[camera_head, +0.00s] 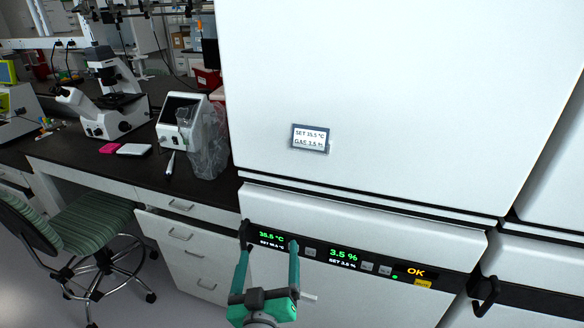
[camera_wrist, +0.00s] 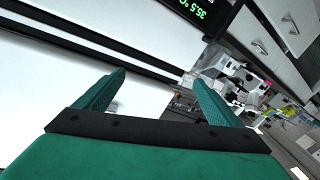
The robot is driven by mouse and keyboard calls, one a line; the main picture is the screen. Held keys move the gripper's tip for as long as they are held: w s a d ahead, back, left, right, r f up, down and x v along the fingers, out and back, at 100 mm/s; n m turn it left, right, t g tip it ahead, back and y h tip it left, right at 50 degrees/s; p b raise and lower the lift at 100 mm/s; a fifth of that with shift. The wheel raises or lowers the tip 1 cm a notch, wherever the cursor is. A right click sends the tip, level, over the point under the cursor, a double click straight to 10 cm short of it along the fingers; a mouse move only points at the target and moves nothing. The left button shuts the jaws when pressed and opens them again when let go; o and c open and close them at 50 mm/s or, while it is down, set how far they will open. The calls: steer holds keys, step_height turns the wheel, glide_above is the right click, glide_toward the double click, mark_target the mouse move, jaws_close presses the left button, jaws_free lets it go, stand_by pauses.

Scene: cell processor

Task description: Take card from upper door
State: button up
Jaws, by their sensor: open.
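The card (camera_head: 310,138) is a small dark-framed label with lines reading SET 35.5 °C and GAS 3.5 %, on the white upper door (camera_head: 390,85) in the head view. My gripper (camera_head: 269,240) is green with dark fingertips. It is open and empty, below and to the left of the card, in front of the display panel (camera_head: 345,257). In the wrist view my gripper (camera_wrist: 160,90) has its two green fingers apart with nothing between them. I cannot make out the card in the wrist view.
The dark handle (camera_head: 484,295) sticks out from the lower unit at right. A black bench at left holds a microscope (camera_head: 108,95), a white device (camera_head: 180,118) and a plastic bag (camera_head: 208,140). A green striped chair (camera_head: 85,225) stands before the drawers (camera_head: 185,250).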

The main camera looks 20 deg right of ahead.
steer(key=w+d+r+m+h, duration=0.2)
steer(key=r, duration=0.5)
steer(key=w+d+r+m+h, duration=0.1)
steer(key=d+r+m+h, duration=0.1)
steer(key=r, duration=0.6)
steer(key=m+g, duration=0.2)
steer(key=m, duration=0.1)
glide_toward(311, 127)
steer(key=shift+h, duration=0.4)
steer(key=x, duration=0.7)
steer(key=shift+w+f, duration=0.25)
steer(key=shift+w, duration=0.15)
steer(key=c, duration=1.8)
steer(key=shift+r, duration=0.1)
steer(key=shift+r, duration=0.65)
steer(key=shift+r, duration=1.15)
